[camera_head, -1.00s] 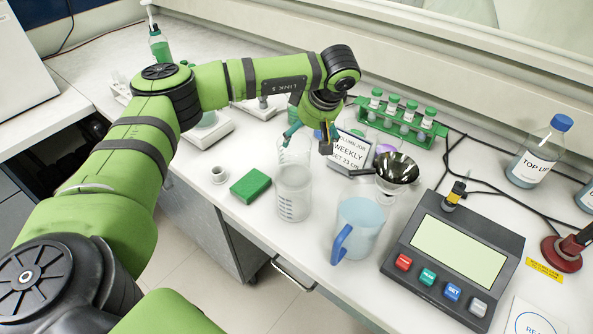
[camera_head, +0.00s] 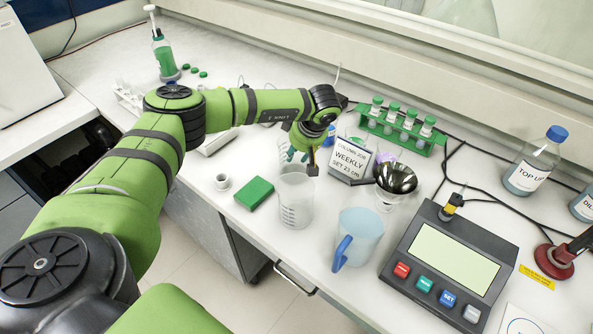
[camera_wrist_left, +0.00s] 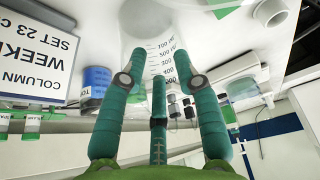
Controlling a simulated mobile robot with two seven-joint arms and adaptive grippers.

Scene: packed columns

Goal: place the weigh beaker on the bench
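The weigh beaker, a clear graduated beaker (camera_head: 295,204), stands upright on the white bench (camera_head: 235,295), between a green block and a blue jug. In the left wrist view, the beaker (camera_wrist_left: 164,50) with its printed scale shows just beyond the fingers. My left gripper (camera_head: 299,160) is at the far side of the beaker near its rim. Its teal fingers (camera_wrist_left: 161,72) are spread with nothing held between them; whether a fingertip touches the beaker I cannot tell. My right gripper is not in view.
A green block (camera_head: 254,193) and small white cup (camera_head: 222,181) lie left. The blue jug (camera_head: 358,238) stands close right, the sign (camera_head: 350,160) and metal funnel (camera_head: 396,178) behind. A balance-like console (camera_head: 440,262) fills the right. The green tube rack (camera_head: 400,128) is behind.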

